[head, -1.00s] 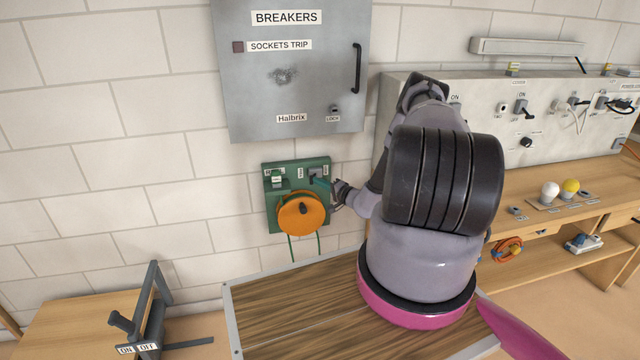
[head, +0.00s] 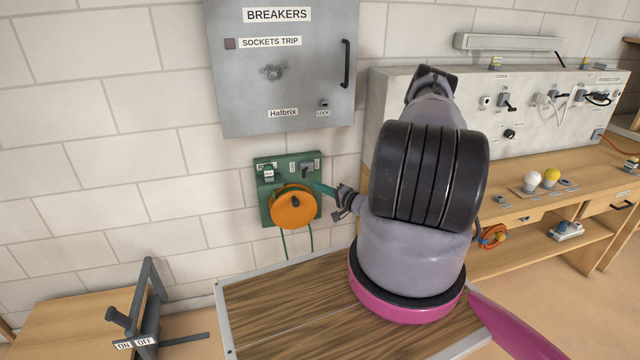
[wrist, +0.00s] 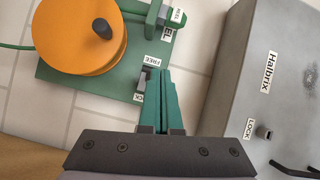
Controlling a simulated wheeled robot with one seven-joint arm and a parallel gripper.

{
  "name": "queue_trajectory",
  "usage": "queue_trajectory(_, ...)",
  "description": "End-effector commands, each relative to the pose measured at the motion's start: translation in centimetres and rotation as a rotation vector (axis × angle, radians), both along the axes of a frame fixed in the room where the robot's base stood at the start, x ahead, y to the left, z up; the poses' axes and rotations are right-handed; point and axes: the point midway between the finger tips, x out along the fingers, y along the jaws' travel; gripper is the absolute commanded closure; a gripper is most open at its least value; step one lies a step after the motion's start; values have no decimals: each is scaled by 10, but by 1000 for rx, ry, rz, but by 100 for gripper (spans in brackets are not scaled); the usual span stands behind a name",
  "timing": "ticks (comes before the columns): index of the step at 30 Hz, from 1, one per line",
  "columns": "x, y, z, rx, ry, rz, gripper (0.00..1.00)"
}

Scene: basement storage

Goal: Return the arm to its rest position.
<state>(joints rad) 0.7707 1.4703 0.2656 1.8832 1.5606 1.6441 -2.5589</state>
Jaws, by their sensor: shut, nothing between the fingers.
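My gripper (head: 318,187) has teal fingers and is at the right edge of the green reel panel (head: 262,212). In the wrist view, the fingers (wrist: 160,72) are shut together and empty, pointing past the panel's edge beside the FREE label (wrist: 153,62). A dark switch (head: 307,170) sits on the panel above and left of the fingertips. Whether the fingers touch the panel cannot be told. My arm reaches out over the wooden top, with its big joint hiding part of the wall and bench behind.
The orange reel (head: 292,208) is left of my gripper. The grey breaker box (head: 283,90) hangs above. A bench (head: 535,205) with a switch panel (head: 450,88) stands right. An ON/OFF lever frame (head: 148,310) is lower left. Bare wall lies left of the reel.

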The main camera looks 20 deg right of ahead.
Motion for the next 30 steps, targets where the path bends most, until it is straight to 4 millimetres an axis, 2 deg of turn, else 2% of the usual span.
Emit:
queue_trajectory(4,-6,2,0,1,0,-1,100)
queue_trajectory(17,-6,2,0,0,0,-1,100)
queue_trajectory(20,-3,4,7,0,-3,15,100)
queue_trajectory(23,3,12,32,5,-10,81,100)
queue_trajectory(26,9,30,75,14,-7,204,100)
queue_trajectory(30,7,65,144,7,34,411,100)
